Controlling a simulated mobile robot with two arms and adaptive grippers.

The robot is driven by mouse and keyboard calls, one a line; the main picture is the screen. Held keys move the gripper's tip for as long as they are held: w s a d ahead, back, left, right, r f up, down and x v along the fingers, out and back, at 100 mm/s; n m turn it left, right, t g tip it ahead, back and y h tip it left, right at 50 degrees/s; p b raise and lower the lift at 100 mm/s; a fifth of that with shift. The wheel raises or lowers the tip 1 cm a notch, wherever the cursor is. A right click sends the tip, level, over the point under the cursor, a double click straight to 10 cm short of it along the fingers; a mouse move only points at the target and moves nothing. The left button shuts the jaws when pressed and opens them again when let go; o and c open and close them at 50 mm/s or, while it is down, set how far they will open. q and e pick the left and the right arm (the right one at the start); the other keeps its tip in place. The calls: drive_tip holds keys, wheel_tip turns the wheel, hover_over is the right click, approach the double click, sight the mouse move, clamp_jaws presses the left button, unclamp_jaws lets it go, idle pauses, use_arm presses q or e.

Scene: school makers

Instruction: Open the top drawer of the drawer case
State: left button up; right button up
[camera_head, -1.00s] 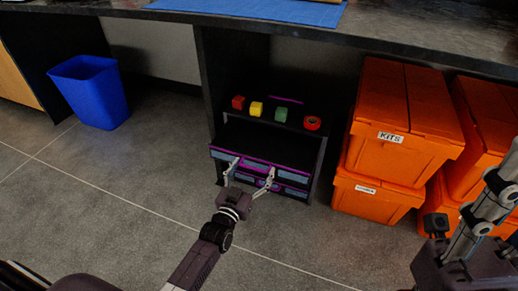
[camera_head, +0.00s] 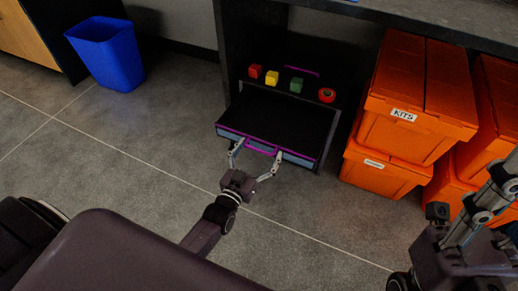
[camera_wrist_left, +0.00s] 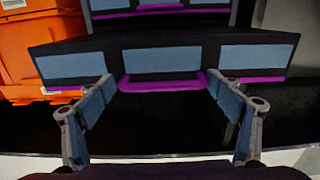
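The drawer case stands in the dark bay under the bench. Its top drawer (camera_head: 232,135) has a black front with grey-blue panels and a purple edge, and it juts forward over the lower fronts, which are hidden in the head view. In the left wrist view the drawer front (camera_wrist_left: 65,67) spans the picture, with a purple handle (camera_wrist_left: 162,86) at its middle. My left gripper (camera_head: 254,158) is open, its fingers (camera_wrist_left: 162,90) spread on either side of the handle. Contact is unclear. Part of my right arm (camera_head: 470,225) shows at the right edge; its finger state is unclear.
A shelf above the drawer holds red (camera_head: 255,71), yellow (camera_head: 271,77) and green (camera_head: 296,85) blocks and a red tape roll (camera_head: 327,95). Orange crates (camera_head: 405,115) stand to the right. A blue bin (camera_head: 107,55) stands left. The floor in front is clear.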

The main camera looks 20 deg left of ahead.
use_arm(q)
drive_tip(key=shift+d, duration=0.1)
drive_tip(key=s, duration=1.2)
drive_tip(key=shift+a, duration=0.25)
